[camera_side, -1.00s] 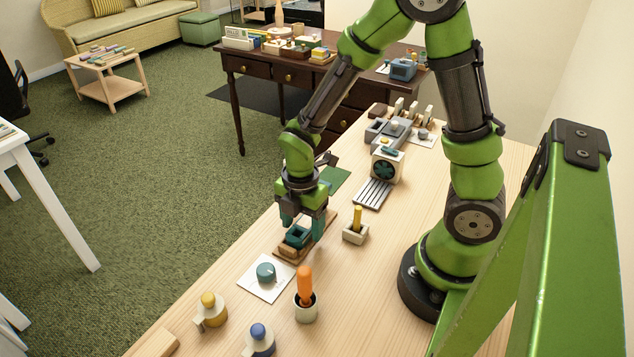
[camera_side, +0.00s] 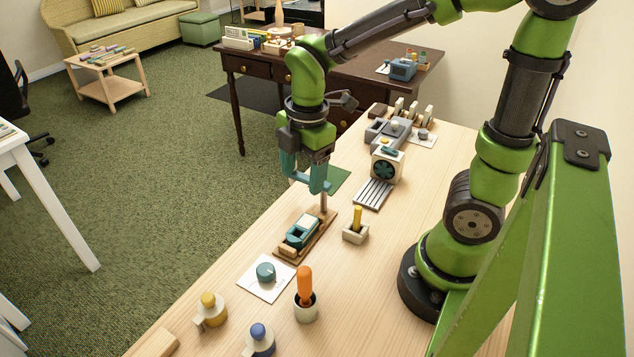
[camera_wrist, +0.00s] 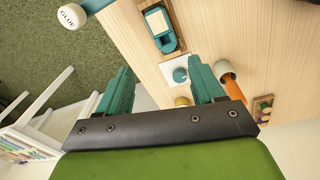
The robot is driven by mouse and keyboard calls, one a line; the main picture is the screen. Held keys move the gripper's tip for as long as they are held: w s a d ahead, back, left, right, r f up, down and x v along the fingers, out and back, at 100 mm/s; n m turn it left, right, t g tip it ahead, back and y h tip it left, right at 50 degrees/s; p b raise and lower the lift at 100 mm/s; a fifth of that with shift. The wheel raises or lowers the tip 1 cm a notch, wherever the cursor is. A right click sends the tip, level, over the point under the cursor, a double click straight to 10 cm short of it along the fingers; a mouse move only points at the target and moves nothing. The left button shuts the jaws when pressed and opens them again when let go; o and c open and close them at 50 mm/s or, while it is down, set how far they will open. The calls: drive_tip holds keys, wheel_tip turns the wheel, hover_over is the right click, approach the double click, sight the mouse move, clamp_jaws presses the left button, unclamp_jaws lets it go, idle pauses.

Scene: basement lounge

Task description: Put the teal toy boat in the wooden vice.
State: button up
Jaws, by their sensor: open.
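The teal toy boat (camera_side: 301,233) sits in the wooden vice (camera_side: 287,251) on the light wood bench, and a pale block shows on top of the boat. The boat also shows in the wrist view (camera_wrist: 166,38), with the vice's wooden edge (camera_wrist: 150,8) around it. My gripper (camera_side: 307,187) is raised above and behind the boat, apart from it. Its teal fingers are spread and empty, and they also show apart in the wrist view (camera_wrist: 165,92).
A white card with a teal knob (camera_side: 266,272) lies in front of the vice. An orange-handled tool in a cup (camera_side: 305,295), a yellow-capped bottle (camera_side: 210,309) and a blue-capped bottle (camera_side: 259,339) stand nearer. A block holder with a yellow stick (camera_side: 356,227) is right of the vice.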

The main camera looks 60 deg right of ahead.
drive_tip(key=s+r+m+t, duration=0.2)
drive_tip(key=r+m+t, duration=0.1)
drive_tip(key=m, duration=0.6)
drive_tip(key=s+r+m+t+y, duration=0.1)
drive_tip(key=s+r+m+t, duration=0.2)
drive_tip(key=m, duration=0.7)
wheel_tip(320, 180, up, 3)
drive_tip(key=shift+s+a+f+y, duration=0.1)
drive_tip(key=shift+s+a+y, duration=0.05)
drive_tip(key=shift+a+y, duration=0.15)
drive_tip(key=shift+c, duration=0.3)
